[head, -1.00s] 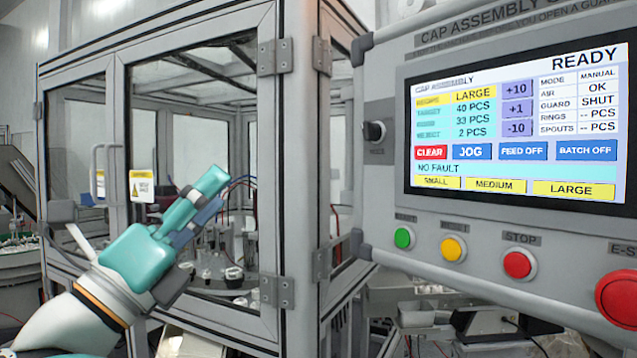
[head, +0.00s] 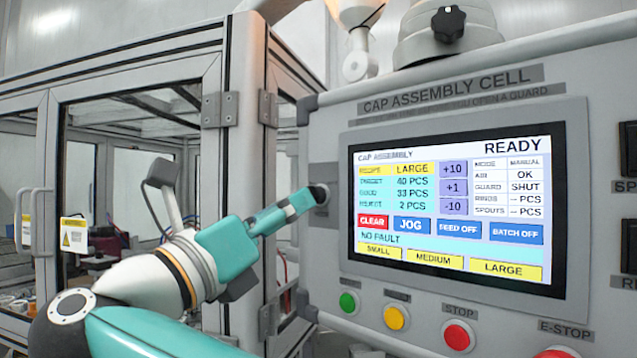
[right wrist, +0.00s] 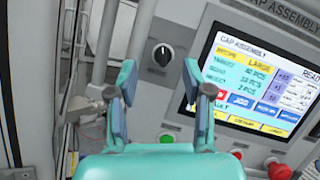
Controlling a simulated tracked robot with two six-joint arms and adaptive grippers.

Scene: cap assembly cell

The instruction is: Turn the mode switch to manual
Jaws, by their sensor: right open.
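The mode switch (head: 320,194) is a black knob on a grey plate at the left edge of the control panel. In the right wrist view the knob (right wrist: 162,55) shows a pale mark, roughly upright in the picture. My right gripper (head: 303,200) is at the switch in the head view, its fingertips overlapping the knob's left side. In the right wrist view its teal fingers (right wrist: 160,78) are open and empty, with the knob beyond the gap between them. I cannot tell whether they touch it. The screen (head: 455,205) reads MODE MANUAL and READY. My left gripper is not in view.
Below the screen are a green button (head: 348,302), a yellow button (head: 396,317) and a red stop button (head: 458,336). The guarded glass cell (head: 240,130) stands left of the panel, its frame post close behind my right gripper.

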